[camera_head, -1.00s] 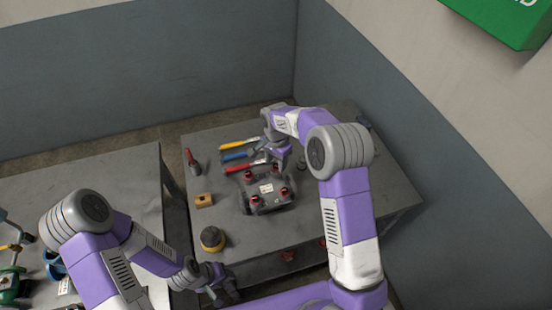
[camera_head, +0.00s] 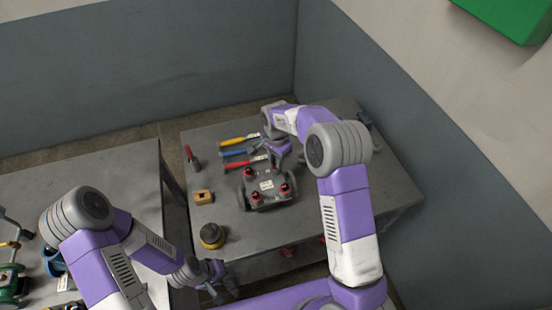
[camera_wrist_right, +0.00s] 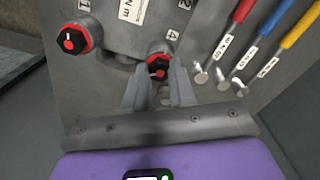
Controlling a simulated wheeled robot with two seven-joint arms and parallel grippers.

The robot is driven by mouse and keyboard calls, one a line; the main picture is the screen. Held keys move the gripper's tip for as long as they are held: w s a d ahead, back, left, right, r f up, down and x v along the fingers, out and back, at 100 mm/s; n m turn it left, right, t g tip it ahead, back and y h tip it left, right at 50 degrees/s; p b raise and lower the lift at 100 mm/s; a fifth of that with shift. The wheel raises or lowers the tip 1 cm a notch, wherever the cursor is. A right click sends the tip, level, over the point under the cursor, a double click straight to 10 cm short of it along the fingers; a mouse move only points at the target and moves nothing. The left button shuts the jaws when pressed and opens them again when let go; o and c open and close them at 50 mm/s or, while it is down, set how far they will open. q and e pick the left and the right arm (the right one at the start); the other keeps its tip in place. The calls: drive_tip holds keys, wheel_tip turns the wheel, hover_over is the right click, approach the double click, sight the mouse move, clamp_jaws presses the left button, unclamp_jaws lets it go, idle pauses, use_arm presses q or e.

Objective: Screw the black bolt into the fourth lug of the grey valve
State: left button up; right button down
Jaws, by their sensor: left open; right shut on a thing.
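The grey valve (camera_head: 268,201) lies on the right table, with red-ringed lugs and black bolts. In the right wrist view, part of the valve (camera_wrist_right: 107,43) fills the upper left. Its lug marked 1 holds a bolt (camera_wrist_right: 71,41). At the lug marked 4, a black bolt (camera_wrist_right: 158,68) stands in a red ring. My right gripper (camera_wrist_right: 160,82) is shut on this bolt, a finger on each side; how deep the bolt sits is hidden. In the head view my right gripper (camera_head: 276,160) is at the valve's far edge. My left gripper (camera_head: 220,289) is open near the table's front left.
Yellow (camera_head: 240,141), blue (camera_head: 234,153) and red (camera_head: 240,164) handled tools lie beyond the valve. A wooden block (camera_head: 204,197), a yellow-black round thing (camera_head: 212,236) and a red-handled tool (camera_head: 190,155) are on the left side. A second table (camera_head: 125,190) stands left.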

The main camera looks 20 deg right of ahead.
drive_tip(key=m, duration=0.2)
drive_tip(key=shift+m, duration=0.3)
drive_tip(key=m, duration=0.3)
drive_tip(key=m+p, duration=0.1)
drive_tip(key=m, duration=0.4)
drive_tip(key=shift+r+p, duration=0.1)
drive_tip(key=shift+p, duration=0.2)
drive_tip(key=m+p, duration=0.2)
drive_tip(key=m, duration=0.4)
drive_tip(key=shift+m+p, duration=0.3)
drive_tip(key=m+p, duration=0.2)
drive_tip(key=m, duration=0.2)
drive_tip(key=shift+m, duration=0.4)
drive_tip(key=shift+m+p, duration=0.3)
drive_tip(key=shift+m, duration=0.6)
drive_tip(key=c, duration=1.1)
unclamp_jaws()
